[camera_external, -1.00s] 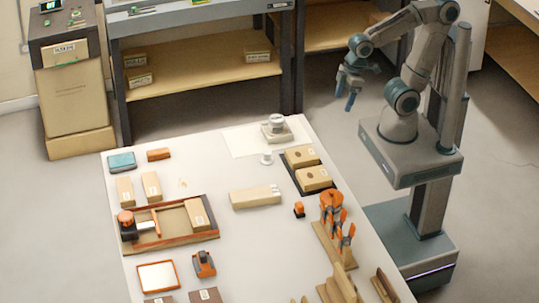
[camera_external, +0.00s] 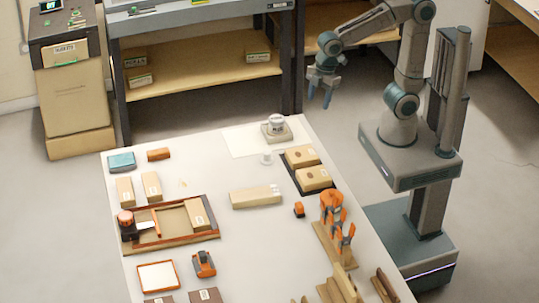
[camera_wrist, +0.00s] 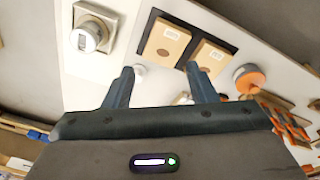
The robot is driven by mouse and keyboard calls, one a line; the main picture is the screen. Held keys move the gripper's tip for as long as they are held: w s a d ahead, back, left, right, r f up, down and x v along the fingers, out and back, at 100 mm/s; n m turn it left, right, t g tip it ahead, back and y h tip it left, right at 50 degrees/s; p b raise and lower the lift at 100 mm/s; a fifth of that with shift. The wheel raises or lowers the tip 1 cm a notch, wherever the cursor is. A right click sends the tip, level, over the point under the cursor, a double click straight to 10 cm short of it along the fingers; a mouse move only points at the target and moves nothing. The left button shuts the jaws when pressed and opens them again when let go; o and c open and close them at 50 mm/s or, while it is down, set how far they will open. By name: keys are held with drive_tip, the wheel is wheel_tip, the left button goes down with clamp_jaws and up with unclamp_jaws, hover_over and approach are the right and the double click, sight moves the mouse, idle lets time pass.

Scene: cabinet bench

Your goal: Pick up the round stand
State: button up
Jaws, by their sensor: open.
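Two things could be the round stand, and I cannot tell which. One is a small white round piece (camera_external: 266,158) on the table, just in front of the square device with a round top (camera_external: 276,125). In the wrist view the white piece (camera_wrist: 139,72) is partly hidden by the left finger. The other is an orange round holder (camera_external: 331,203) near the table's right edge; its round top (camera_wrist: 248,77) also shows in the wrist view. My gripper (camera_external: 320,98) is open and empty, high beyond the table's far right corner. Its fingers (camera_wrist: 160,69) point toward the table.
Two tan boxes (camera_external: 301,156) lie on a dark tray right of the white piece. A long tan block (camera_external: 256,197) lies in front. Orange clamps (camera_external: 345,235) stand at the right edge. A framed wooden tray (camera_external: 171,241) is at left. The white table (camera_external: 205,180) has free room mid-left.

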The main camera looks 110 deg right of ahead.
drive_tip(key=w+f+n+g+b, duration=0.1)
drive_tip(key=w+f+n, duration=0.1)
drive_tip(key=w+n, duration=0.55)
drive_tip(key=n+b, duration=0.2)
drive_tip(key=n, duration=0.2)
hover_over(267, 152)
drive_tip(key=shift+g, duration=0.4)
drive_tip(key=f, duration=1.2)
drive_tip(key=shift+s+d, duration=0.35)
drive_tip(key=shift+d, duration=0.05)
drive_tip(key=shift+w+a+f, duration=0.1)
drive_tip(key=shift+f, duration=0.8)
drive_tip(key=shift+w+a+f, duration=0.15)
drive_tip(key=shift+f, duration=0.7)
drive_tip(key=shift+w+a+f, duration=0.1)
drive_tip(key=shift+f, duration=0.8)
drive_tip(key=c, duration=1)
